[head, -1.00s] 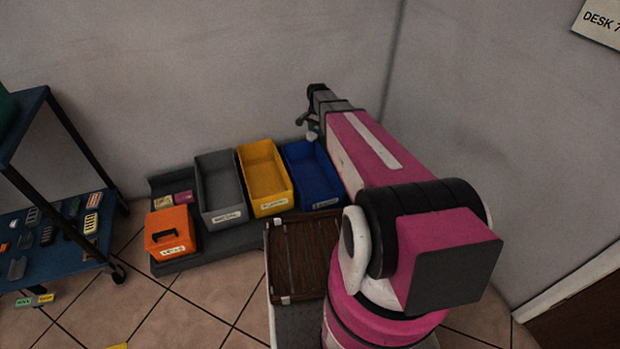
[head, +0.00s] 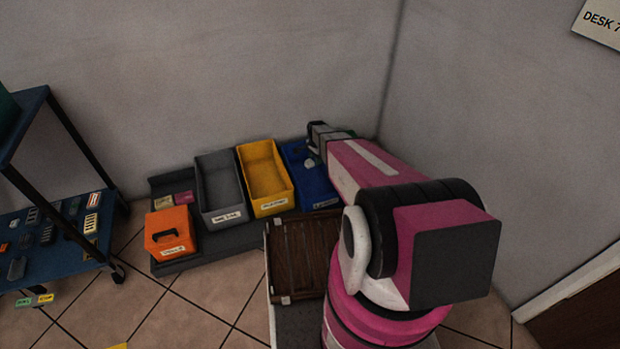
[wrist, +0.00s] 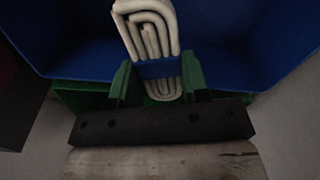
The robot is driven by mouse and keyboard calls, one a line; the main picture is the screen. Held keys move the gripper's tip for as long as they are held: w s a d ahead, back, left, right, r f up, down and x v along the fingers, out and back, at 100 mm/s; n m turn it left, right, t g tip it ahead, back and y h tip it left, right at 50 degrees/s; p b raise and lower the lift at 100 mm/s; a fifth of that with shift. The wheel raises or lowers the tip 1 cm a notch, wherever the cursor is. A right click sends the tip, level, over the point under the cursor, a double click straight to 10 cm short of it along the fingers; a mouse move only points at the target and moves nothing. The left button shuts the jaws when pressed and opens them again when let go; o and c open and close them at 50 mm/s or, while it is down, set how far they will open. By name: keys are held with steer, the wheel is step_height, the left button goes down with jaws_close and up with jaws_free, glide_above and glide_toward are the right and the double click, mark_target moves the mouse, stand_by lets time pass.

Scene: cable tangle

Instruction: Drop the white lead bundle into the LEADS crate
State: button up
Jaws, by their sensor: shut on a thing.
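The white lead bundle (wrist: 150,35) is a folded, looped cable with a blue band around it. My gripper (wrist: 158,82) has green fingers shut on the bundle at its band. In the head view a small white bit of the bundle (head: 310,163) shows under my gripper (head: 312,150). The blue crate (head: 325,193) lies below the gripper, and its blue walls (wrist: 225,70) surround the bundle in the wrist view. The crate's front label is too small to read, and my arm hides its right side. How far the bundle is above the crate floor I cannot tell.
A yellow crate (head: 263,175) and a grey crate (head: 219,188) stand to the left of the blue one on a dark platform (head: 220,237). An orange box (head: 169,231) with a handle is at the front left. Walls close off the back and right.

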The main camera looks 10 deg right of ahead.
steer(key=shift+f, duration=1.6)
steer(key=o, duration=1)
steer(key=shift+o, duration=0.2)
steer(key=shift+r, duration=0.1)
step_height(320, 180, up, 11)
steer(key=shift+f, duration=0.15)
